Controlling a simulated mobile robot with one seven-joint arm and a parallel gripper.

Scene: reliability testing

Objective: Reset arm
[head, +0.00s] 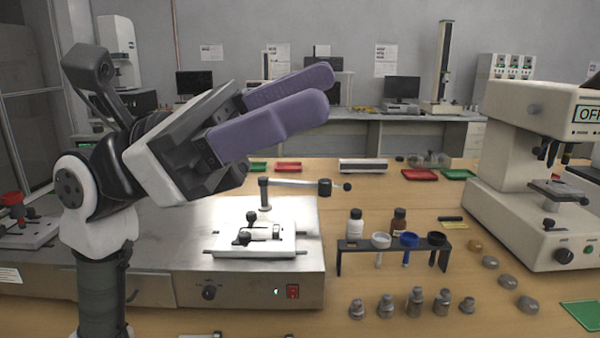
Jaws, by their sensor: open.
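My arm rises at the left of the head view, and my gripper (322,90) is held up in the air, pointing right and a little up. Its two purple fingers are apart with a gap between them, and I see nothing held there. The arm's lower links cover part of the machine's left side.
A small rack (395,247) with coloured cups stands right of the machine, with a white bottle (355,223) and brown bottle (399,221) behind. Several metal weights (415,302) stand in front. A large beige instrument (530,150) stands at the right. Red and green trays lie farther back.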

